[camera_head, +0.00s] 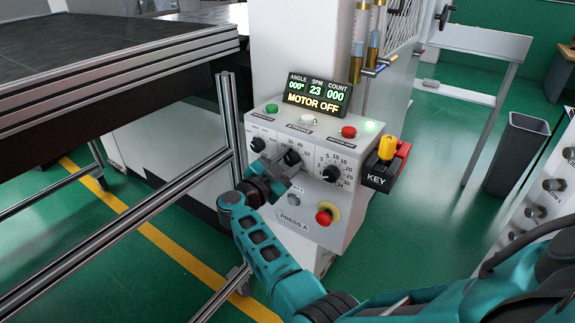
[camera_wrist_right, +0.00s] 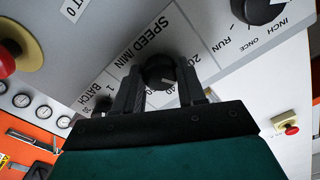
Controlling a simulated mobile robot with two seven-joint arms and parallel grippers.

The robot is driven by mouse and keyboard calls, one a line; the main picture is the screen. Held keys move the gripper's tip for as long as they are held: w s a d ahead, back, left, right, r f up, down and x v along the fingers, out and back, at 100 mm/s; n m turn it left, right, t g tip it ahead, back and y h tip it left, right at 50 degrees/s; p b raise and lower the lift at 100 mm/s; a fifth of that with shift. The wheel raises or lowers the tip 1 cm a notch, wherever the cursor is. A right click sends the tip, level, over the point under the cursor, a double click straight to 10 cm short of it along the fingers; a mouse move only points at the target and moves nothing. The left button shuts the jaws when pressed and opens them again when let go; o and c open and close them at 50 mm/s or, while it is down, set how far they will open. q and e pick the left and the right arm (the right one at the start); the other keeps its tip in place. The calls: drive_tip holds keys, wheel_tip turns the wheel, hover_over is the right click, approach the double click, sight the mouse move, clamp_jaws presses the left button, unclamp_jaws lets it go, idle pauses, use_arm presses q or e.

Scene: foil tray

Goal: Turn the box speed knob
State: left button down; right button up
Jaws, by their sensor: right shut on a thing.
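The control box (camera_head: 340,229) is a pale panel on the press column, with three black knobs in a row. The speed knob (camera_head: 292,157) is the middle one. In the right wrist view the black speed knob (camera_wrist_right: 158,72) sits under the "SPEED /MIN" label. My right gripper (camera_head: 282,167) reaches the panel from below, its fingers shut on the speed knob. The wrist view also shows the fingers on either side of it. The display (camera_head: 318,94) reads angle 000, SPM 23, count 000 and "MOTOR OFF". My left gripper is not in view.
The right knob (camera_head: 331,172) and left knob (camera_head: 258,144) flank the speed knob closely. A red stop button (camera_head: 325,217) is below, and a yellow-and-red key switch (camera_head: 386,160) juts out at right. A metal frame post (camera_head: 231,125) stands close at left.

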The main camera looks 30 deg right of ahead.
drive_tip(key=m+b, duration=0.1)
drive_tip(key=m, duration=0.1)
drive_tip(key=m+b, duration=0.1)
drive_tip(key=m, duration=0.1)
drive_tip(key=shift+f+m, duration=0.2)
drive_tip(key=shift+m, duration=0.2)
drive_tip(key=m+b, duration=0.2)
drive_tip(key=m, duration=0.1)
drive_tip(key=shift+m, duration=0.3)
drive_tip(key=shift+r+m, duration=0.1)
drive_tip(key=shift+m, duration=0.3)
drive_tip(key=shift+m+b, duration=0.3)
drive_tip(key=shift+m, duration=0.1)
drive_tip(key=o, duration=1.1)
drive_tip(key=shift+r, duration=0.1)
drive_tip(key=shift+c, duration=0.2)
